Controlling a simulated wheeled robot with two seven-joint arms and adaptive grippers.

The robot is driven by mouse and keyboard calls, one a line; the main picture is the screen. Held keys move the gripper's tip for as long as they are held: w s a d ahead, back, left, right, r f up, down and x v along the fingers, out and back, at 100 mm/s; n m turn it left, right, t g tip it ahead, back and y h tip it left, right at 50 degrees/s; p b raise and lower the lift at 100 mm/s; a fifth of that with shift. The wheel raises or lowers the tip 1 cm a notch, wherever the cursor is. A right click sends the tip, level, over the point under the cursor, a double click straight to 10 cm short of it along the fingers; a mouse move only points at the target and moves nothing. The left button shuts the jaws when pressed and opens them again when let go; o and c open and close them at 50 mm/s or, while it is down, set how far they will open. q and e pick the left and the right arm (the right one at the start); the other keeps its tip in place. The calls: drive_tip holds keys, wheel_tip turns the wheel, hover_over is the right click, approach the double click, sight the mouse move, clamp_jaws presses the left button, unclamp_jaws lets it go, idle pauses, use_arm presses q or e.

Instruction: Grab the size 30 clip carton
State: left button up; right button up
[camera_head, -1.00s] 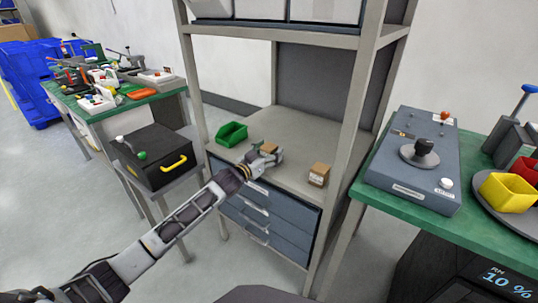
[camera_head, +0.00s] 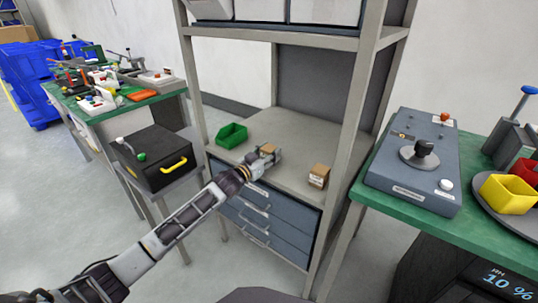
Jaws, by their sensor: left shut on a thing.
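My left gripper (camera_head: 268,156) reaches over the front of the rack's grey shelf (camera_head: 300,137) and is shut on a small brown carton (camera_head: 267,149). The carton is partly hidden by the fingers. I cannot tell whether it touches the shelf. A second brown carton (camera_head: 319,175) stands on the shelf near its right front corner, apart from the gripper. The print on both cartons is too small to read, so I cannot tell which is size 30. My right gripper is not in view.
A green bin (camera_head: 231,135) sits at the shelf's left. The rack's post (camera_head: 352,130) rises at the right front, with blue-grey drawers (camera_head: 262,211) below. A green table (camera_head: 450,225) with a joystick box (camera_head: 412,165) stands at right, a black case (camera_head: 152,157) at left.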

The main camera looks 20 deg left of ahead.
sight(269, 147)
use_arm(q)
drive_tip(key=shift+r, duration=0.1)
drive_tip(key=shift+r, duration=0.5)
drive_tip(key=shift+r+p, duration=1.65)
drive_tip(key=shift+r, duration=2.75)
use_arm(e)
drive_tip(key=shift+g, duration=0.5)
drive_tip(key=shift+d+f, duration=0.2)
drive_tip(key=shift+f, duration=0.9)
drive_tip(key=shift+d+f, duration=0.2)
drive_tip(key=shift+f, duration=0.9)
use_arm(q)
drive_tip(key=shift+r, duration=0.1)
